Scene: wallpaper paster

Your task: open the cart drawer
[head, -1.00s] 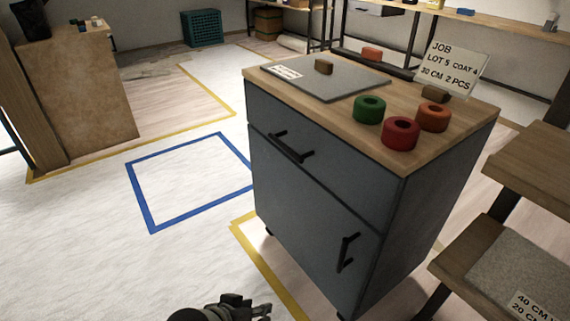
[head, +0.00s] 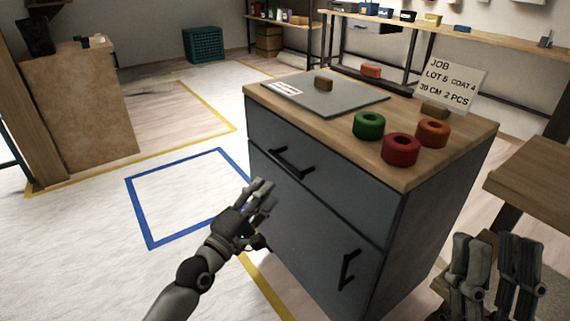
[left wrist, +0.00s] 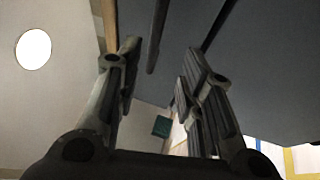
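The blue-grey cart (head: 395,235) has a drawer (head: 345,196) at its top with a black bar handle (head: 291,160). The drawer front is flush with the cart, so it is closed. My left gripper (head: 264,190) is just below and left of the handle, apart from it. In the left wrist view its fingers (left wrist: 160,62) are spread and empty, and a dark bar that looks like the handle (left wrist: 157,35) shows ahead between them. My right gripper (head: 497,242) is open and empty at the lower right, right of the cart.
The cart top carries a grey board (head: 325,93), green (head: 368,126), red (head: 401,149) and orange (head: 433,132) rolls, and a job sign (head: 448,82). Below the drawer is a door with its own handle (head: 348,269). A wooden bench (head: 535,185) stands at right. Floor left of the cart is clear.

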